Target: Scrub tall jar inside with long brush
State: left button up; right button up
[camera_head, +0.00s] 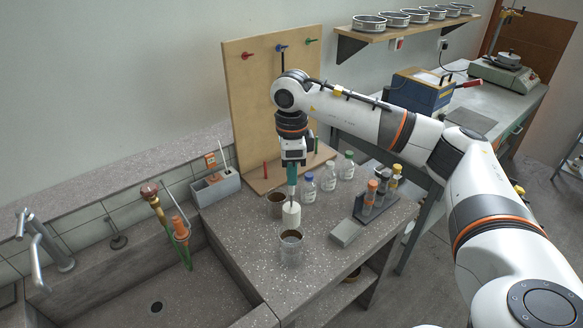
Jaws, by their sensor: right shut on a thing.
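My right gripper (292,164) points straight down over the bench and is shut on a teal handle (292,175). Below the handle hangs a white cylindrical head (291,214), which looks like the brush's bristle end. A clear, open jar (291,249) stands upright on the bench; its rim appears just below the white head. Another open jar (275,206) stands behind and to the left, partly hidden by the head. I cannot tell the exact gap between head and jars, but the head looks outside both. My left gripper is not in view.
A wooden peg board (250,110) stands behind the gripper. Capped bottles (328,180), a rack of tubes (368,203) and a grey block (346,234) are to the right. A sink (165,290) with taps lies left. The bench front is clear.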

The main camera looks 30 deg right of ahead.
aim_at(292, 206)
jog(key=shift+f+b, duration=4.75)
jog(key=shift+f, duration=2.15)
jog(key=shift+r, duration=0.15)
